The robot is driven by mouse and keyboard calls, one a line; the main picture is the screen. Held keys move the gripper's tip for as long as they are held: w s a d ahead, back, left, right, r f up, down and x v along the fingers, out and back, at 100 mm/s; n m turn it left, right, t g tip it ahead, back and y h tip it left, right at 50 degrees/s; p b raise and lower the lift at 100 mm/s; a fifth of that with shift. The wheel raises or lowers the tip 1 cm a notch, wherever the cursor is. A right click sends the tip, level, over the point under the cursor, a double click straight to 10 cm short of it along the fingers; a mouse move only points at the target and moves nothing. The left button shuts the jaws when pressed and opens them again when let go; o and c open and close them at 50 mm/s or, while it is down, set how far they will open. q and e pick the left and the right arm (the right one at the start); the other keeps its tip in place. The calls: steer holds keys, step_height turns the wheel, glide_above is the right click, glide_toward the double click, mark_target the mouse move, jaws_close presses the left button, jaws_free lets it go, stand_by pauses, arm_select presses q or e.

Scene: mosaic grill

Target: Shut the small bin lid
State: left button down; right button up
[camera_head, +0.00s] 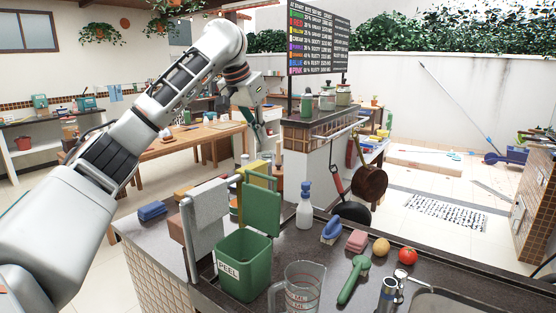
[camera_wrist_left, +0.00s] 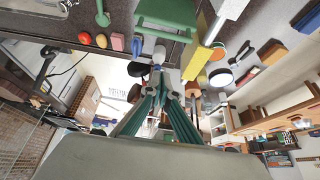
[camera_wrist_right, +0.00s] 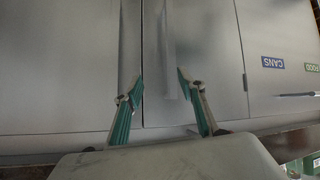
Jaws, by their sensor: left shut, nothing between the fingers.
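The small green bin (camera_head: 243,268), labelled PEEL, stands on the dark counter with its mouth open. Its green lid (camera_head: 262,208) stands raised at the back of the bin. My left gripper (camera_head: 262,140) is shut and empty, up in the air beyond and above the lid, touching nothing. In the left wrist view its fingertips (camera_wrist_left: 166,74) are together, with green bin parts (camera_wrist_left: 166,14) at the top edge. My right gripper (camera_wrist_right: 158,92) shows only in the right wrist view, open and empty before grey panels.
A grey cloth (camera_head: 208,212) hangs on a rail left of the bin. A spray bottle (camera_head: 305,208), measuring jug (camera_head: 303,286), green peeler-like tool (camera_head: 352,280), blue brush (camera_head: 331,230) and tomato (camera_head: 408,255) stand or lie to the right. Air above the bin is clear.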

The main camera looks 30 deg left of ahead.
arm_select(q)
step_height(320, 180, down, 9)
arm_select(e)
steer(key=shift+a, duration=0.1)
stand_by(0.7)
arm_select(q)
steer(key=shift+a, duration=0.1)
arm_select(e)
steer(key=shift+s+a, duration=0.1)
steer(key=shift+s, duration=0.15)
